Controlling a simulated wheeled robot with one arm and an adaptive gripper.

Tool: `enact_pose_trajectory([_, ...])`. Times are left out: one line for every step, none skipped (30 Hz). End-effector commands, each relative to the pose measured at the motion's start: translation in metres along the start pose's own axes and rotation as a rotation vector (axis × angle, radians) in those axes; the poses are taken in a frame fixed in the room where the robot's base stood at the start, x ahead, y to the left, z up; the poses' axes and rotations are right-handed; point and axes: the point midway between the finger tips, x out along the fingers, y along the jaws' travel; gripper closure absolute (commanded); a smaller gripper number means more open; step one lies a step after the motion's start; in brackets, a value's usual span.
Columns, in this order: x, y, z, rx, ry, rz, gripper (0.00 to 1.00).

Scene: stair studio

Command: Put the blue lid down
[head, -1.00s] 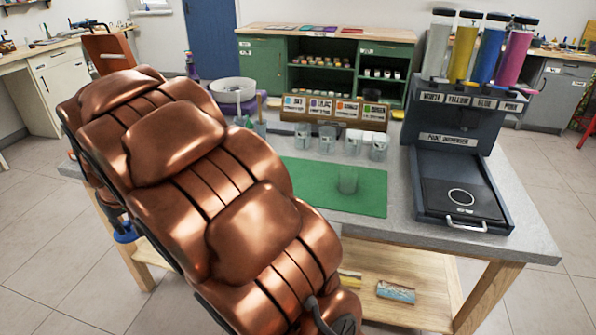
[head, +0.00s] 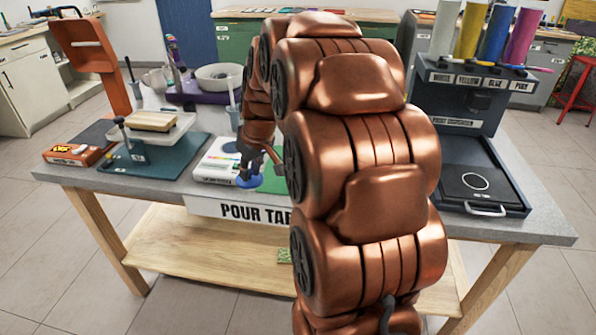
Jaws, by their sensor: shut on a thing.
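My gripper (head: 250,163) is dark and points down, low over the front of the table (head: 160,182), beside the left edge of the green mat (head: 272,198). It is shut on the blue lid (head: 249,182), which shows as a small blue disc under the fingers. I cannot tell whether the lid touches the surface below.
A white box with coloured stripes (head: 215,160) lies just left of the gripper. Further left are a teal board (head: 165,160) with a tray on it and an orange box (head: 72,154). The paint dispenser (head: 470,175) stands right. A POUR TABLE sign hangs at the front edge.

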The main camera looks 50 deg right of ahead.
Motion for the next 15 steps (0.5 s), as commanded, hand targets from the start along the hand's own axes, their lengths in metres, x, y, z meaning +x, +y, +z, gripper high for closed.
enact_pose_trajectory([-0.003, 0.017, 0.013, 0.008, 0.002, 0.001, 1.0])
enact_pose_trajectory([-0.006, 0.024, 0.02, 0.006, 0.002, 0.001, 1.0])
enact_pose_trajectory([-0.009, 0.034, 0.03, 0.005, 0.004, -0.001, 1.0])
enact_pose_trajectory([-0.012, 0.041, 0.037, 0.004, 0.006, -0.002, 1.0])
enact_pose_trajectory([-0.014, 0.048, 0.044, 0.002, 0.008, -0.002, 1.0])
enact_pose_trajectory([-0.018, 0.057, 0.054, -0.001, 0.009, -0.002, 1.0])
enact_pose_trajectory([-0.021, 0.063, 0.061, -0.003, 0.011, -0.002, 1.0])
enact_pose_trajectory([-0.024, 0.068, 0.069, -0.006, 0.014, -0.004, 1.0])
enact_pose_trajectory([-0.028, 0.075, 0.078, -0.009, 0.017, -0.005, 1.0])
enact_pose_trajectory([-0.03, 0.08, 0.085, -0.012, 0.019, -0.005, 1.0])
enact_pose_trajectory([-0.032, 0.085, 0.092, -0.015, 0.02, -0.006, 1.0])
enact_pose_trajectory([-0.035, 0.09, 0.1, -0.019, 0.023, -0.006, 1.0])
enact_pose_trajectory([-0.037, 0.093, 0.106, -0.022, 0.025, -0.007, 1.0])
enact_pose_trajectory([-0.039, 0.096, 0.111, -0.024, 0.028, -0.008, 1.0])
enact_pose_trajectory([-0.041, 0.1, 0.117, -0.028, 0.03, -0.007, 1.0])
